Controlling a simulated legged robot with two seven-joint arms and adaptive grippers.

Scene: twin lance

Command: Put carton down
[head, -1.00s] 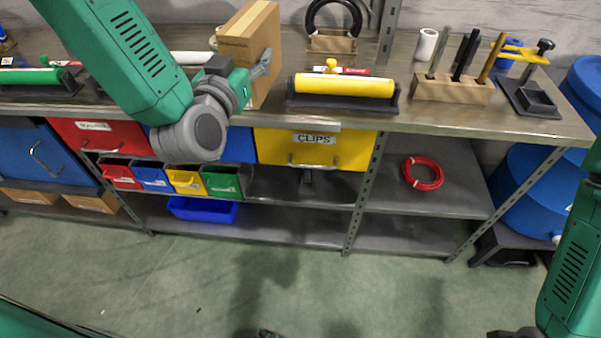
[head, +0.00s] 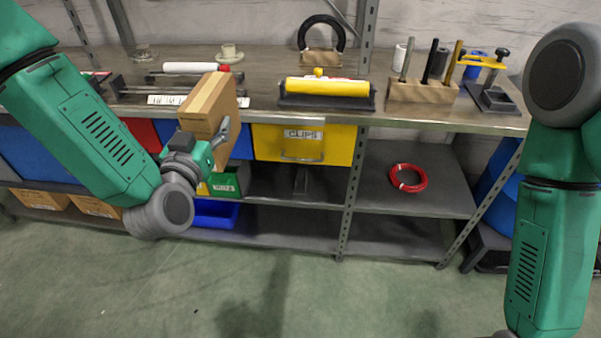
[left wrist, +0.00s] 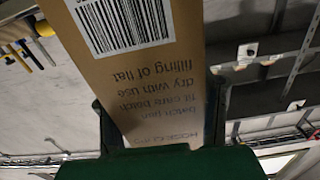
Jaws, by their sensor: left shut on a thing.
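A brown cardboard carton (head: 209,104) is held by my left gripper (head: 222,135) in the head view. It is tilted and in front of the bench's front edge, overlapping the bench top and a blue drawer in the picture. In the left wrist view the carton (left wrist: 140,85) fills the middle, with a barcode and printed text upside down, between the two dark fingers. The far side of the carton is hidden. My right arm hangs at the right of the head view; its gripper is cut off at the bottom edge.
The bench top (head: 262,92) holds a yellow roller (head: 328,87) on a dark stand, a wooden tool block (head: 420,92), a yellow clamp (head: 482,62) and a black ring (head: 322,30) on a block. A white-and-red roller (head: 195,67) lies behind the carton. The lower shelf holds red cable (head: 407,177).

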